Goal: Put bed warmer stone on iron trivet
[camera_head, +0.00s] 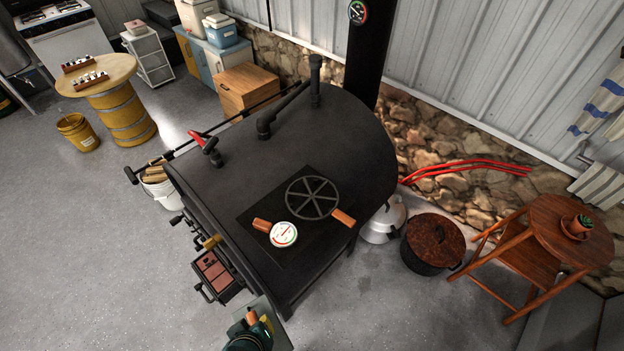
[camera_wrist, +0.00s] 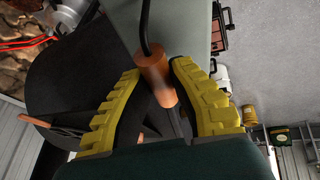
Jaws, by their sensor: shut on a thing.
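The bed warmer stone (camera_head: 272,323) is a grey-green slab with a dark wire bail and an orange-brown grip. My gripper (camera_head: 250,328) is at the bottom of the head view, beside the stove's front. In the wrist view its yellow fingers (camera_wrist: 155,72) are shut around the grip (camera_wrist: 152,62), and the slab (camera_wrist: 188,16) shows beyond it. The iron trivet (camera_head: 312,198) is a dark spoked ring lying on top of the black stove, up and right of my gripper. Its top is empty.

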